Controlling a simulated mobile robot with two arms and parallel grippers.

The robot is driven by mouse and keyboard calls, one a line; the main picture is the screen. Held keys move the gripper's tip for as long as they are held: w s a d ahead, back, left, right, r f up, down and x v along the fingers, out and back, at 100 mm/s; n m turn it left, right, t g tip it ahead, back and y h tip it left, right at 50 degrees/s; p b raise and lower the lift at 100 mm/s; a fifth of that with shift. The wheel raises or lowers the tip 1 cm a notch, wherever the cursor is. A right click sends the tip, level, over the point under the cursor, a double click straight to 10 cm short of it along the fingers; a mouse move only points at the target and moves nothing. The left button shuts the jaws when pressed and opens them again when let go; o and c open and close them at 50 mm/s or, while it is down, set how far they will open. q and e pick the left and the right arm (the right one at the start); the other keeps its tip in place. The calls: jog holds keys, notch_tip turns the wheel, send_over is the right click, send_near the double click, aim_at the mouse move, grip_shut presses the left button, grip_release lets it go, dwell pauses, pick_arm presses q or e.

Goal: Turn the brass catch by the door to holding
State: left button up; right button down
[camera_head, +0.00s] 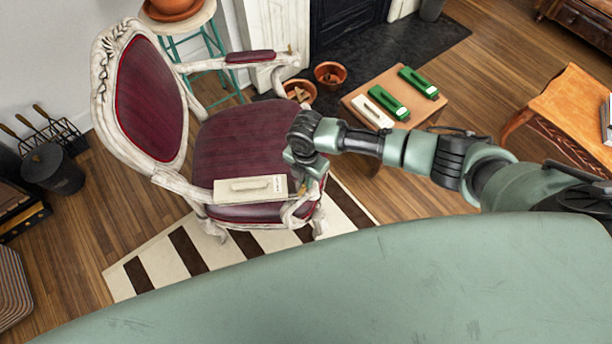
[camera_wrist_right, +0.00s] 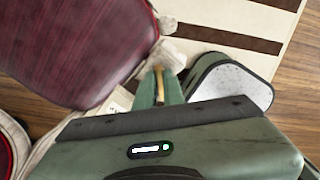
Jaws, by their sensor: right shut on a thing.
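My right gripper (camera_head: 304,184) is shut at the front end of the chair's near armrest, beside a cream block (camera_head: 250,189) with a raised handle and a label. In the right wrist view, its green fingers (camera_wrist_right: 158,88) close on a small brass-coloured piece (camera_wrist_right: 159,76). I cannot tell whether this piece is the catch or which way it is turned. The white carved chair (camera_head: 150,90) has a dark red seat (camera_head: 245,140). No door that I can clearly identify shows. My left gripper is not in view.
A small wooden table (camera_head: 385,85) holds green and cream blocks beyond my right arm. Terracotta pots (camera_head: 330,74) stand near the dark hearth. A striped rug (camera_head: 150,265) lies under the chair, and a black bucket (camera_head: 52,168) stands at left.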

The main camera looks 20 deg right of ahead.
jog(key=m+p, duration=0.3)
jog(key=m, duration=0.2)
jog(key=shift+r+m, duration=0.15)
jog(key=shift+m, duration=0.15)
jog(key=shift+m+p, duration=1.25)
jog(key=shift+m, duration=0.95)
jog(key=c, duration=1.5)
grip_release()
notch_tip(320, 180, up, 7)
jog(key=shift+r, duration=0.3)
